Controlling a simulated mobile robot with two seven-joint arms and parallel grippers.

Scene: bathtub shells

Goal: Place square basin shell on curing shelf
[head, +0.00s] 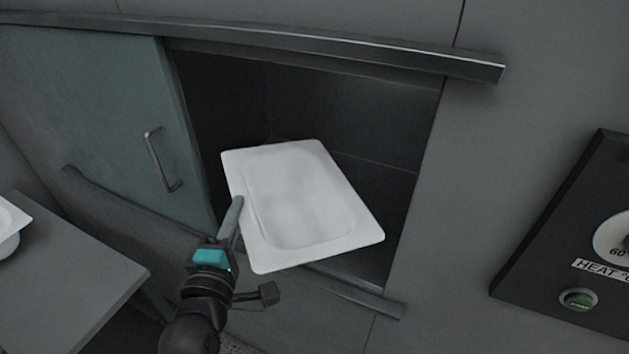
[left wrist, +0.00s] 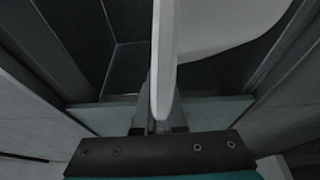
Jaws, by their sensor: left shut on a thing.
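The white square basin shell (head: 300,200) is held in front of the dark opening of a wall chamber, tilted, with its hollow facing the head camera. My left gripper (head: 238,208) is shut on the shell's left rim. In the left wrist view the shell (left wrist: 165,60) shows edge-on between the fingers (left wrist: 158,125). The chamber's inner floor (head: 335,278) shows partly below the shell; the shell hides much of the interior. I cannot tell whether the shell touches any surface. My right gripper is not in view.
A grey-green sliding door (head: 130,120) with a handle (head: 162,160) stands open to the left, under a top rail (head: 300,50). A grey table (head: 70,265) at left carries another white shell (head: 8,225). A heat control panel (head: 580,240) with a green button is at right.

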